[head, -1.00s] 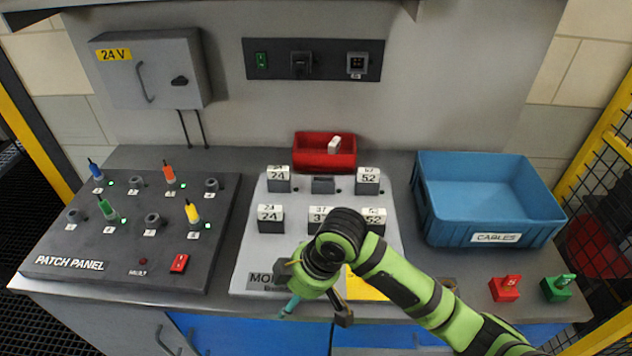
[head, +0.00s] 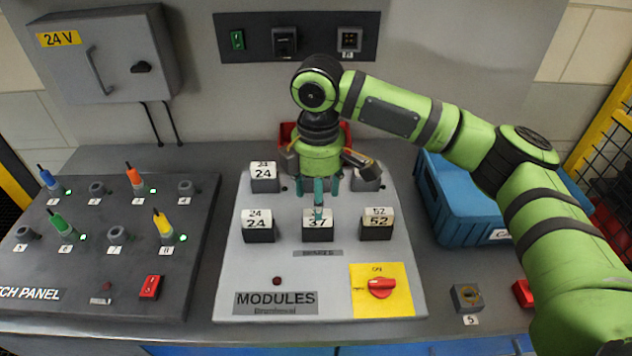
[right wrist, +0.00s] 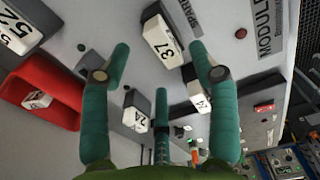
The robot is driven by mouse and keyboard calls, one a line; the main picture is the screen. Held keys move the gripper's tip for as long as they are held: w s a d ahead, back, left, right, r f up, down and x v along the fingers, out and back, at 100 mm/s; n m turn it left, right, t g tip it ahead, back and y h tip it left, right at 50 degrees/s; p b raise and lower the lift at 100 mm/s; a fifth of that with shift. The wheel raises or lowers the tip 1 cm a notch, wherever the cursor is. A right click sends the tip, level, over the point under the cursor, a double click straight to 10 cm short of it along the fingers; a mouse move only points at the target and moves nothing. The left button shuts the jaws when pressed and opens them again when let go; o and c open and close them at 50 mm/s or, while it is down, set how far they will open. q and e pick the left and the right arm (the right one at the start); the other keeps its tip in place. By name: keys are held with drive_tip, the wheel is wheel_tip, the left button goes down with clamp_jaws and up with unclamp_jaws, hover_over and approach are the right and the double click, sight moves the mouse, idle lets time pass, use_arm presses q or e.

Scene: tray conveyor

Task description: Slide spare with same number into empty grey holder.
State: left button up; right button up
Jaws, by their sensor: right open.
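The spare 37 block (head: 317,235), dark with a white numbered top, stands in the middle of the board's front row. It also shows in the right wrist view (right wrist: 163,42), between and beyond my fingers. My right gripper (head: 319,198) is open and empty, fingers pointing down just above and behind the 37 block; its teal fingers also show in the right wrist view (right wrist: 160,62). The empty grey holder, middle of the back row, is hidden by the gripper in the head view; in the right wrist view a finger partly covers the holder (right wrist: 88,62). My left gripper is not in view.
Blocks 24 (head: 258,228) and 52 (head: 376,226) flank 37. Behind stand another 24 (head: 264,178) and a partly hidden 52. A red bin (right wrist: 60,75) behind holds a white-labelled block. A red knob (head: 381,288) is at front right, a blue crate (head: 455,225) right.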

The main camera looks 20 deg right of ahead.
drive_tip(key=shift+f+p, duration=0.35)
drive_tip(key=shift+f, duration=2.1)
clamp_jaws()
drive_tip(key=shift+r, duration=0.1)
drive_tip(key=shift+r+p, duration=2.45)
drive_tip(key=shift+p, duration=0.7)
drive_tip(key=shift+r, duration=0.15)
wheel_tip(320, 180, up, 4)
drive_tip(key=p, duration=0.5)
drive_tip(key=shift+p, duration=0.4)
